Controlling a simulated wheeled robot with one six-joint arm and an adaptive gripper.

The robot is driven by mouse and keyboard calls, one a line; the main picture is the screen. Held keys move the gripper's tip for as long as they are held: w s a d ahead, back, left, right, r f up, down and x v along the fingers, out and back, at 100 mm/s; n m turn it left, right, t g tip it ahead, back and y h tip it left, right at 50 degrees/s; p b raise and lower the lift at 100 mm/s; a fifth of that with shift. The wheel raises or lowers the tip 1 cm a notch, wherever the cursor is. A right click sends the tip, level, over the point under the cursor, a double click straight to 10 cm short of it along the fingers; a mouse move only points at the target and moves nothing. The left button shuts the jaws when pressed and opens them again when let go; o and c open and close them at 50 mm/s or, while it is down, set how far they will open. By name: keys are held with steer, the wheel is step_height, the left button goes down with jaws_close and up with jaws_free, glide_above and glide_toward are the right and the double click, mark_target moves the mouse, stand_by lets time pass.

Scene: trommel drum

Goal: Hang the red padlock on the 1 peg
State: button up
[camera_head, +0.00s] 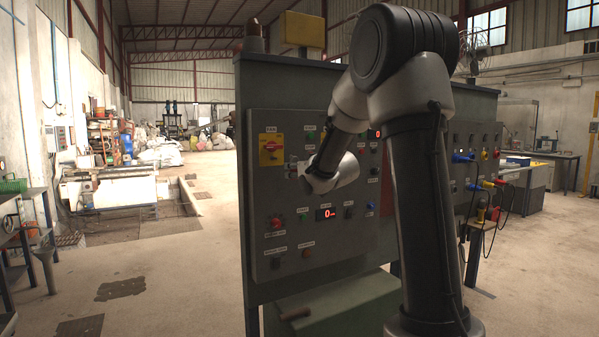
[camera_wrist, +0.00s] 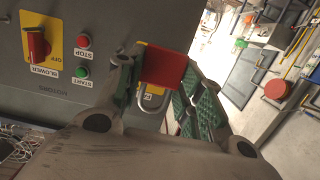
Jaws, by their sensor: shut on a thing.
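The red padlock (camera_wrist: 163,67) is in the wrist view, between the two fingers of my gripper (camera_wrist: 160,75). Its silver shackle (camera_wrist: 153,101) hangs below the red body in the picture. My gripper is shut on the red body, with green pads showing on the fingers. The padlock is in front of a grey panel (camera_wrist: 80,15), with part of a yellow plate behind it. I cannot tell how far it is from the panel. In the head view my arm reaches to the front of the control cabinet (camera_head: 258,100), and the padlock cannot be made out there. I cannot make out the 1 peg.
A red rotary switch (camera_wrist: 38,45) on a yellow plate, a red stop button (camera_wrist: 84,42) and a green start button (camera_wrist: 82,71) are left of my gripper in the wrist view. A second panel (camera_head: 462,140) with plugs and cables is at right. Open floor (camera_head: 150,270) lies left.

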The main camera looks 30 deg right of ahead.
steer(key=shift+s, duration=0.45)
steer(key=shift+r, duration=0.4)
steer(key=shift+s, duration=0.15)
steer(key=shift+s+d, duration=0.1)
steer(key=shift+s, duration=1.95)
steer(key=s, duration=0.6)
steer(key=shift+d, duration=0.15)
stand_by(0.7)
